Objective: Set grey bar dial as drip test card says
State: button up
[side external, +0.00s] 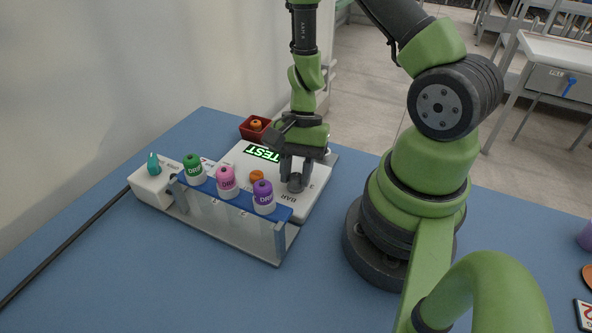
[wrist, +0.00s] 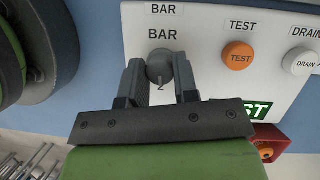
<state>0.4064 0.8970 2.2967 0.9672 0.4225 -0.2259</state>
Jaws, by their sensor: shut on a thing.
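The grey BAR dial (side external: 296,184) is on the white control panel (side external: 316,196); it also shows in the wrist view (wrist: 159,66). My gripper (side external: 297,176) points down over it, with a finger on each side, shut on the dial. In the wrist view my gripper (wrist: 159,72) partly covers the scale, and a 2 shows just below the dial. The dial's pointer is not clear. A white card (side external: 585,314) with a red mark, partly cut off, lies at the right edge; I cannot tell whether it is the drip test card.
An orange TEST button (wrist: 239,57) and a white DRAIN button (wrist: 305,64) sit beside the dial. A green display (side external: 262,153) reads TEST. A blue-topped rack (side external: 235,201) with green, pink and purple caps stands close in front. A red tray (side external: 247,133) is behind.

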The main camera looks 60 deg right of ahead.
jog(key=shift+m, duration=0.4)
jog(key=o, duration=0.9)
jog(key=shift+r, duration=0.1)
jog(key=v, duration=0.9)
jog(key=shift+s+d+r, duration=0.2)
jog(key=shift+r, duration=0.15)
notch_tip(320, 180, up, 11)
jog(key=n+t+h, duration=0.2)
jog(key=n+t, duration=0.2)
jog(key=n, duration=0.2)
send_over(292, 178)
jog(key=s+a+r+n+t, duration=0.1)
jog(key=s+r+n, duration=0.1)
jog(key=s+a+r+n+t, duration=0.1)
jog(key=s+a+r+n, duration=0.1)
jog(key=r, duration=0.1)
jog(key=s+a+r+n+t, duration=0.1)
jog(key=s+r+n+t, duration=0.1)
jog(key=shift+a+r+n, duration=0.2)
jog(key=shift+a+n, duration=0.05)
jog(key=shift+n, duration=0.05)
